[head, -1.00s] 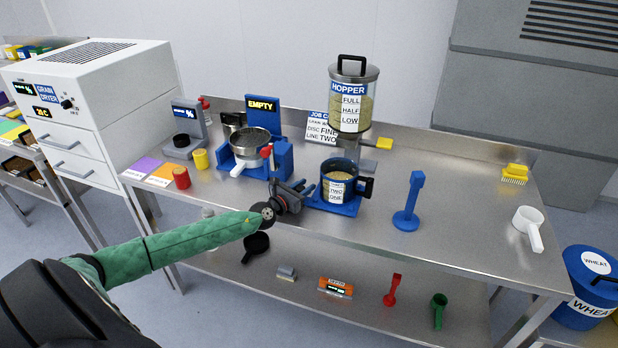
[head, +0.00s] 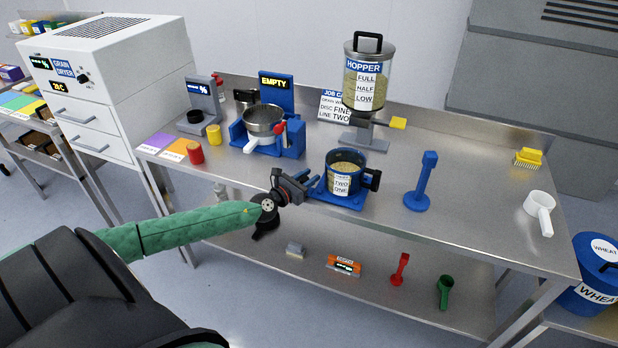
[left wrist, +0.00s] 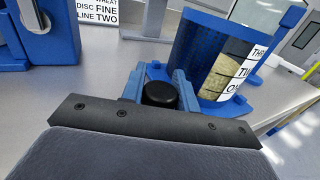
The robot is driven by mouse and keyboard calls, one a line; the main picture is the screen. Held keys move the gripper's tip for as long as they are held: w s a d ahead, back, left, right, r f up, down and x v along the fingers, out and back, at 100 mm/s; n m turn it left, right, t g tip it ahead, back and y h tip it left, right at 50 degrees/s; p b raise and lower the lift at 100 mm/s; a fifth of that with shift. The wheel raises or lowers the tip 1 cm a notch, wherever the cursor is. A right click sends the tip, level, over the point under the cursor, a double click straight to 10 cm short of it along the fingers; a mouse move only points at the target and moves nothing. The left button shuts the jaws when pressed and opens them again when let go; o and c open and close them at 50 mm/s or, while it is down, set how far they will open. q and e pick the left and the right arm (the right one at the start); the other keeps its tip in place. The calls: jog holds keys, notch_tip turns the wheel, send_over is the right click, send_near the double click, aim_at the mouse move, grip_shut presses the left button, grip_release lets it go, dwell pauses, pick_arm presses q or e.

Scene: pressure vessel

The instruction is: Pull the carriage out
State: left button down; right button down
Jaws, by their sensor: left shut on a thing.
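The blue carriage (head: 352,202) stands on the steel bench in front of the hopper (head: 365,75), carrying a blue measuring cup (head: 342,186) with grain in it and a white label. The cup is clear of the hopper, on its near side. My left gripper (head: 311,183) reaches in from the left at the bench's front edge, shut on the carriage's handle. In the left wrist view the handle's black knob (left wrist: 160,95) sits between the two blue fingers, with the cup (left wrist: 205,60) just beyond. My right gripper is not in view.
A blue stand with a sieve pan (head: 262,120) is left of the carriage. A blue upright tool (head: 424,180) stands to its right, then a white scoop (head: 540,210) and yellow brush (head: 528,157). The bench (head: 470,215) is bare between these.

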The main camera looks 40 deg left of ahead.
pick_arm(q)
jog(key=c, duration=1.3)
grip_release()
jog(key=shift+s+d+f, duration=0.1)
jog(key=shift+s+f, duration=0.05)
jog(key=shift+o, duration=1.2)
jog(key=shift+s, duration=0.1)
jog(key=shift+r, duration=0.2)
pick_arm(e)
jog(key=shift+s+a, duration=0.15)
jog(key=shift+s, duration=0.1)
pick_arm(q)
jog(key=shift+f, duration=0.15)
